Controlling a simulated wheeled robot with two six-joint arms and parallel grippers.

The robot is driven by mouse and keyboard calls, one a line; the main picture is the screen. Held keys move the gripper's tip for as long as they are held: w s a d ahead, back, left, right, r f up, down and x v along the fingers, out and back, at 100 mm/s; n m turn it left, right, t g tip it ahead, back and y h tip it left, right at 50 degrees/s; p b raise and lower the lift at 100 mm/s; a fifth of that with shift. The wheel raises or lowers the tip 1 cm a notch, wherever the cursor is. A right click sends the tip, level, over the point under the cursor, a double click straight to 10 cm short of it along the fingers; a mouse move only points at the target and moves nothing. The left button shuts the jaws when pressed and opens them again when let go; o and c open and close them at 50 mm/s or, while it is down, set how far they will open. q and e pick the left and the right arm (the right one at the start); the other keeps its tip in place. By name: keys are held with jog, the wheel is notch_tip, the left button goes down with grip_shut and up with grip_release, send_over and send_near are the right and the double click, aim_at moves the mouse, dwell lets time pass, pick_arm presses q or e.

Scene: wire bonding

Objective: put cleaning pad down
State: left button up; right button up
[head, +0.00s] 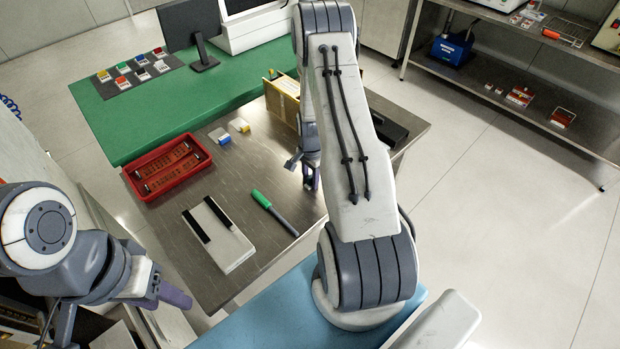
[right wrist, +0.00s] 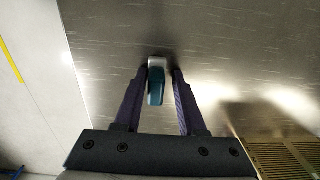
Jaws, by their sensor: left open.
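A small teal piece with a white end (right wrist: 156,88), which I take for the cleaning pad, sits between the fingers of my right gripper (right wrist: 160,72) in the right wrist view. It is close to the left finger, and a narrow gap shows on its right, so the gripper looks open around it. Whether it touches the steel table behind it is unclear. In the head view my right gripper (head: 311,176) is low over the steel table (head: 255,180), partly hidden by my arm. My left gripper (head: 172,294) is open and empty beside the table's near left edge.
A red tray (head: 134,178), a white-grey block with black strips (head: 228,252), a green-handled tool (head: 262,199), a blue-white block (head: 219,137) and a yellow-white block (head: 239,125) lie on the table. A yellowish box (head: 283,98) stands behind my right gripper.

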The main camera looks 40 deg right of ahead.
jog(key=shift+s+f, duration=0.5)
jog(key=shift+s, duration=0.05)
jog(key=shift+r+p, duration=0.35)
jog(key=shift+p, duration=0.15)
jog(key=shift+w+d+r, duration=0.1)
jog(key=shift+w+r, duration=0.05)
jog(key=shift+r, duration=0.15)
notch_tip(320, 180, up, 12)
jog(key=b, duration=0.3)
jog(key=s+a+r+n, duration=0.1)
jog(key=a+r+n, duration=0.4)
jog(key=a, duration=0.5)
jog(key=s+a+r+n, duration=0.1)
jog(key=a+r+n, duration=0.4)
jog(key=a, duration=0.6)
jog(key=s+a+r+n, duration=0.2)
jog(key=s+a+n, duration=0.4)
jog(key=s, duration=0.3)
jog(key=s+a+r+n+y, duration=0.1)
jog(key=s+a+r+n, duration=0.2)
jog(key=s+a+n, duration=0.4)
jog(key=s+n, duration=0.1)
jog(key=s, duration=0.2)
jog(key=shift+r+n, duration=0.25)
jog(key=shift+n, duration=0.05)
jog(key=shift+w, duration=0.1)
